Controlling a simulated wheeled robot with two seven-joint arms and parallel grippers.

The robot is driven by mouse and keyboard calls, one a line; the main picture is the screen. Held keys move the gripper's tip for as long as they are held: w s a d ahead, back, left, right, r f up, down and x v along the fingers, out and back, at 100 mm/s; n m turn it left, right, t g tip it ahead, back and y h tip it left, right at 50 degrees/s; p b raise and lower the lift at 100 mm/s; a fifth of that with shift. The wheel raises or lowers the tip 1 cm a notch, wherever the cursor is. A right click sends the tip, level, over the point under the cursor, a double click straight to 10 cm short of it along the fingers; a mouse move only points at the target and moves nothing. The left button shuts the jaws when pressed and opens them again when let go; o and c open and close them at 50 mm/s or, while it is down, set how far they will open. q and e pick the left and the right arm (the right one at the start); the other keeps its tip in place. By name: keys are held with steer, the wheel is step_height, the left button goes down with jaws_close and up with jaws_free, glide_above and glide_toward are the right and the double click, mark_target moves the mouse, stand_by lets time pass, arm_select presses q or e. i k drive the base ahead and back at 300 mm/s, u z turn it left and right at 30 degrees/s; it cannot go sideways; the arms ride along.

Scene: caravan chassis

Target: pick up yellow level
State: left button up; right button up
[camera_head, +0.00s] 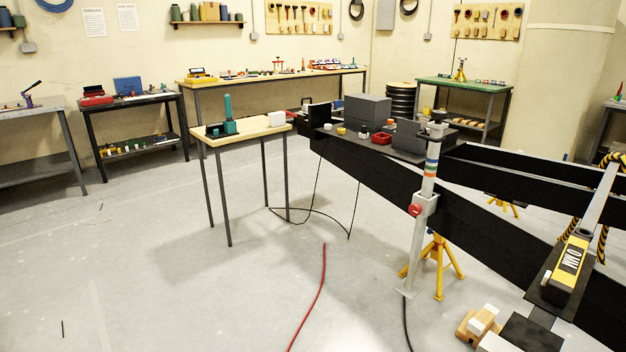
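A yellow block with a black lettered label (569,264) lies on a dark plate at the right, over the black chassis frame. It is the yellow thing nearest to me, but I cannot tell for sure that it is the level. A long grey bar (601,200) runs back from its far end. Neither of my grippers is in view, and nothing is seen touching the yellow block.
A grey jockey post (429,190) and yellow stand (437,262) rise by the black chassis beam (480,213). Wooden blocks (477,326) lie at the bottom right. A small wooden table (246,131) stands left of the chassis.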

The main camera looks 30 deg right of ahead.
mark_target(558, 291)
steer(key=z, duration=0.35)
steer(key=i, duration=1.45)
steer(key=z, duration=0.9)
